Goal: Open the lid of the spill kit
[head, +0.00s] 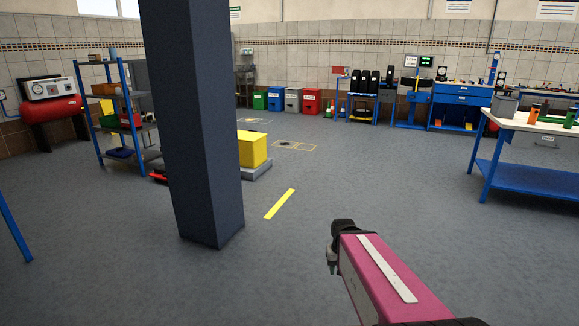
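A yellow box (252,149) stands on a low grey base (258,171), partly hidden behind the dark pillar. It may be the spill kit, but no label is readable and I cannot make out a lid on it. My arm reaches in from the bottom right, and my gripper (333,258) is at its dark far end, pointing down over bare floor. The gripper is far from the yellow box and touches nothing that I can see. Its fingers are mostly hidden, so whether they are open is unclear.
A dark pillar (195,130) stands left of centre. A blue-framed shelf (103,125) and a red compressor tank (54,109) are at left. Green, blue, grey and red bins (312,101) line the back wall. A workbench (530,122) is at right. The middle floor is clear.

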